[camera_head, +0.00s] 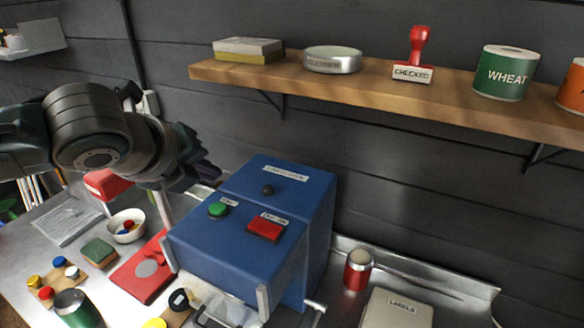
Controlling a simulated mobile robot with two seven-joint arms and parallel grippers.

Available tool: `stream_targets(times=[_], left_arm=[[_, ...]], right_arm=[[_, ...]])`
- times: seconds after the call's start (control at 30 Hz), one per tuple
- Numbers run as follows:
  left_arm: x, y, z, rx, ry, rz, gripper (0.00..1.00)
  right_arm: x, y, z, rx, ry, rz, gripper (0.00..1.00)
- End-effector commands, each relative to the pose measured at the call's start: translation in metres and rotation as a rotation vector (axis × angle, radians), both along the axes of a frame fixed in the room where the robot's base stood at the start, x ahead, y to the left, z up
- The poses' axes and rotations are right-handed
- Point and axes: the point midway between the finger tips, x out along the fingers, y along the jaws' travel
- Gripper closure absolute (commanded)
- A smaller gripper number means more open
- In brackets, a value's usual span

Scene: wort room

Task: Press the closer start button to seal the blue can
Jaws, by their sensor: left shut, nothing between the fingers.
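The blue closer box (250,215) stands on the steel counter. A round green button (218,209) sits on its sloped top at the left, with a small label beside it that I cannot read. A square red button (266,226) with its own label is to the right. A small black knob (268,190) is higher up, below a white name label. My left gripper (206,172) is shut and empty. In the picture it is above and left of the green button, apart from it. No blue can shows. My right gripper is out of view.
A wooden shelf (420,95) runs above, holding a red stamp (415,58) and a green WHEAT tin (505,74). A red can (357,270) and a labels box (397,309) are right of the closer. A white bowl (124,234) and small items crowd the left.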

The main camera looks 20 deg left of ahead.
Motion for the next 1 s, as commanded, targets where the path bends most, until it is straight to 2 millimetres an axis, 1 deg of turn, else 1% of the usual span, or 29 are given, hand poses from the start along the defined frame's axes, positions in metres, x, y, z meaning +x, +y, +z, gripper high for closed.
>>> stream_targets(times=[0.03,0.1,0.3,1.0], left_arm=[[0.0,0.0,-0.016,-0.001,0.001,-0.001,1.0],[0.0,0.0,-0.024,-0.001,0.001,0.001,1.0],[0.0,0.0,-0.039,0.0,0.0,0.002,1.0],[0.0,0.0,-0.04,0.0,0.0,0.002,1.0]], right_arm=[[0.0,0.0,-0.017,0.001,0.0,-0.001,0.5],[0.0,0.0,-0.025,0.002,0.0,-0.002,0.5],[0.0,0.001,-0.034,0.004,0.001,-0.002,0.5],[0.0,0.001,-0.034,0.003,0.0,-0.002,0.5]])
